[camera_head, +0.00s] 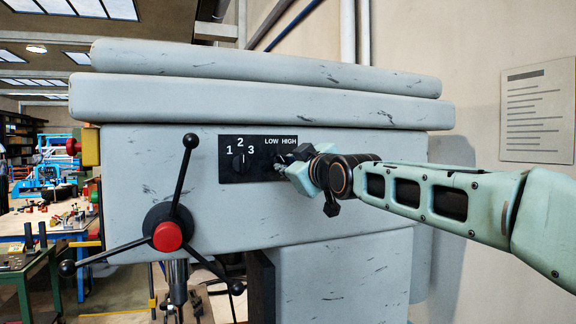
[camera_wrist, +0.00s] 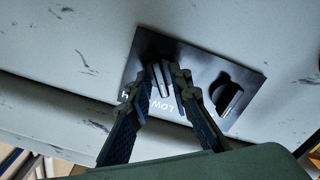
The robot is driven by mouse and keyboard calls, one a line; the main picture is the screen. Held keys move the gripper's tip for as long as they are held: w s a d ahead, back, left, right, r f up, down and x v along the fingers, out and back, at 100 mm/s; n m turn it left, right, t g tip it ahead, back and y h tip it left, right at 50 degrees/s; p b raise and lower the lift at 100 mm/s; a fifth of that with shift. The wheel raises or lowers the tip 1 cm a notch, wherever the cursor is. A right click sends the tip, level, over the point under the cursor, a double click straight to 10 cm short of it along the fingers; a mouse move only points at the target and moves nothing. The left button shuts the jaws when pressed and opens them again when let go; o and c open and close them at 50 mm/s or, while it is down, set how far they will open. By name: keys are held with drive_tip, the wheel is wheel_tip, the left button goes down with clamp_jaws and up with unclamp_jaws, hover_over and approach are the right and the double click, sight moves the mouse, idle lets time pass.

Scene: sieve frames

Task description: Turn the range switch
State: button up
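The range switch (camera_wrist: 163,79) is a small grey lever or knob on a black panel, under the LOW HIGH lettering in the head view. In the wrist view the lettering shows upside down. My gripper (camera_head: 286,165) is at the right part of the panel and hides most of the switch in the head view. In the wrist view my gripper (camera_wrist: 164,74) has its two fingertips close together, one on each side of the switch. Whether they press on it cannot be told. The switch's exact setting is not clear.
A speed knob (camera_head: 239,162) marked 1 2 3 sits left of the switch on the same panel. A three-armed feed handle (camera_head: 167,236) with a red hub stands lower left on the machine head. A wall with a paper notice (camera_head: 538,112) is at right.

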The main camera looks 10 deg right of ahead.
clamp_jaws()
drive_tip(key=shift+f+m, duration=0.1)
drive_tip(key=shift+m, duration=0.3)
drive_tip(key=shift+a+m+b, duration=0.1)
drive_tip(key=shift+m+b, duration=1.3)
drive_tip(key=shift+m, duration=5.1)
drive_tip(key=shift+o, duration=1.7)
unclamp_jaws()
